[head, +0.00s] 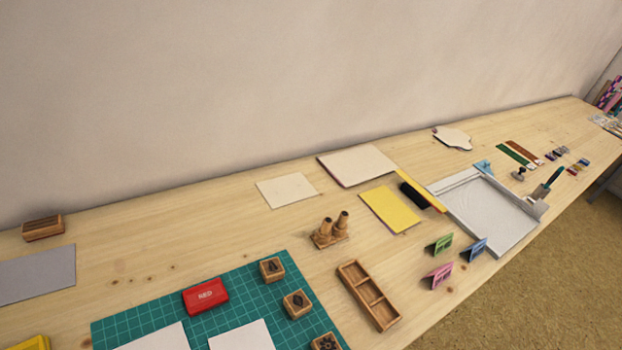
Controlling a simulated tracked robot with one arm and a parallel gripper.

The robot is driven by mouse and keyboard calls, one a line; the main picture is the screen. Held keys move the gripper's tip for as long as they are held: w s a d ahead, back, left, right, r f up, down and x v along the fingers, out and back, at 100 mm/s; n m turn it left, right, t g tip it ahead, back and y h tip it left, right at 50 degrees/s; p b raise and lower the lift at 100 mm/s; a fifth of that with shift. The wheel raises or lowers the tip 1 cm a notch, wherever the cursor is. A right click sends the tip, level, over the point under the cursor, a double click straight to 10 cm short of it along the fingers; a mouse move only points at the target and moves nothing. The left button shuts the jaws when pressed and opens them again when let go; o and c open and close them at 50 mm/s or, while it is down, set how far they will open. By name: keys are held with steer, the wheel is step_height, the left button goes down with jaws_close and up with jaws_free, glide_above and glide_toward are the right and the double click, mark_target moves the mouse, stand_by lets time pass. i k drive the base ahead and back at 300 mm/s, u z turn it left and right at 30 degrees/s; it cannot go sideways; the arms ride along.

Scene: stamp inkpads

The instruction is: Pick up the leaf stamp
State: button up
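Three small wooden block stamps stand in a row along the right side of a green cutting mat (235,310). The far block (272,269), the middle block (298,304) and the near block (325,342) each bear a dark mark on top. The marks are too small to tell which is the leaf. The near block is cut by the bottom edge. A red inkpad (206,296) lies on the mat left of them. My gripper is not in view.
A wooden divided tray (369,296) lies right of the blocks. A wooden stand with two turned handles (330,230) is behind them. Small coloured cards (437,276), a yellow pad (390,209) and a paper trimmer (490,215) are farther right. Bare tabletop (180,230) lies behind the mat.

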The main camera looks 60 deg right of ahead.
mark_target(297, 305)
steer(key=k, duration=1.7)
steer(key=z, duration=0.6)
steer(key=i, duration=1)
steer(key=u, duration=0.05)
